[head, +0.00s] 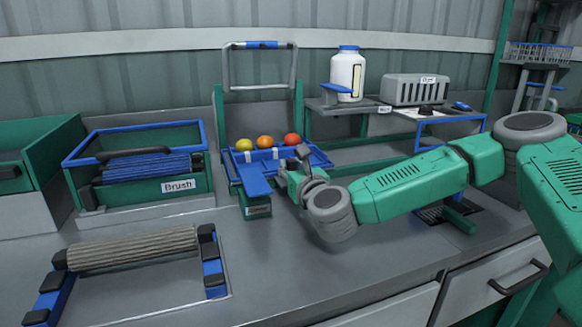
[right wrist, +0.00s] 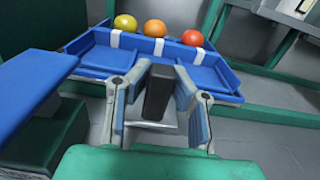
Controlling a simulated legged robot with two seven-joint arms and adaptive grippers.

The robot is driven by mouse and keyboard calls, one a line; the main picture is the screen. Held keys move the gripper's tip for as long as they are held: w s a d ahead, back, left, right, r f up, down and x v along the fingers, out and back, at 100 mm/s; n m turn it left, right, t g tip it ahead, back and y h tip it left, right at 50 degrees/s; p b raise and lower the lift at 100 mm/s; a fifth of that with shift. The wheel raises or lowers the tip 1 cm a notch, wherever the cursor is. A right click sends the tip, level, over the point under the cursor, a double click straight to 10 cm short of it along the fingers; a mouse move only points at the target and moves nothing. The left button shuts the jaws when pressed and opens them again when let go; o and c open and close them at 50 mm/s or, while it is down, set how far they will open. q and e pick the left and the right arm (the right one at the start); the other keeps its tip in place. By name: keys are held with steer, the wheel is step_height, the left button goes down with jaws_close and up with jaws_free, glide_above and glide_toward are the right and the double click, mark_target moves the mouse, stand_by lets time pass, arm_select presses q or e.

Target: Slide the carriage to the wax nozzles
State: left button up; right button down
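The carriage (head: 310,157) is a blue tray on a green frame behind my right gripper. It also shows in the right wrist view (right wrist: 75,62). A yellow, an orange and a red tomato (head: 265,142) sit in a row along its back. A dark upright handle (right wrist: 159,92) stands at its front. My right gripper (head: 296,172) has a finger on each side of this handle, and the tips appear to press on it. It shows closely in the right wrist view (right wrist: 160,98). My left gripper is out of view. I cannot clearly make out the wax nozzles.
A box labelled Brush (head: 190,187) with a blue roller stands left of the carriage. A ribbed grey roller (head: 130,248) lies at the front left.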

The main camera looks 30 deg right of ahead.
steer(key=s+d, duration=0.1)
steer(key=d, duration=0.5)
steer(key=s+d+b, duration=0.1)
steer(key=s+d, duration=0.1)
steer(key=d, duration=0.3)
steer(key=s+d+b, duration=0.1)
steer(key=d, duration=0.5)
steer(key=shift+s+d+f, duration=0.15)
steer(key=shift+d, duration=0.15)
steer(key=c, duration=1.4)
jaws_free()
steer(key=shift+s, duration=0.1)
steer(key=v, duration=1.1)
steer(key=shift+s+a, duration=0.15)
steer(key=shift+s, duration=0.2)
